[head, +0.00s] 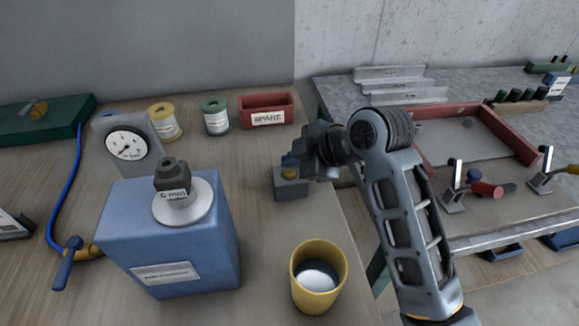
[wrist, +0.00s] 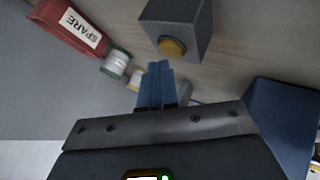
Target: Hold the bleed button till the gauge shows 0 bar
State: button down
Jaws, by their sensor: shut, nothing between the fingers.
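The yellow bleed button (head: 289,175) sits on top of a small grey box (head: 291,189) on the wooden bench. The button (wrist: 172,47) and its box (wrist: 190,17) also show in the wrist view. My gripper (head: 290,161) points down right above the button, with its blue fingers together and empty. In the wrist view the fingertips (wrist: 159,66) appear close beside the button; I cannot tell whether they touch it. The round white gauge (head: 127,145) stands on a grey panel at the left, facing the head camera. Its needle and numerals are too small to read surely.
A blue box (head: 175,240) with a grey knob stands left of the button. A yellow cup (head: 318,276) stands in front. A red SPARE bin (head: 266,110) and green spool (head: 214,116) are behind. A red-edged frame (head: 490,127) lies on the right bench.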

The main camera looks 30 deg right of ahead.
aim_at(293, 174)
jog(key=shift+r, duration=0.35)
notch_tip(293, 174, up, 3)
jog(key=p, duration=0.3)
jog(key=shift+r, duration=1)
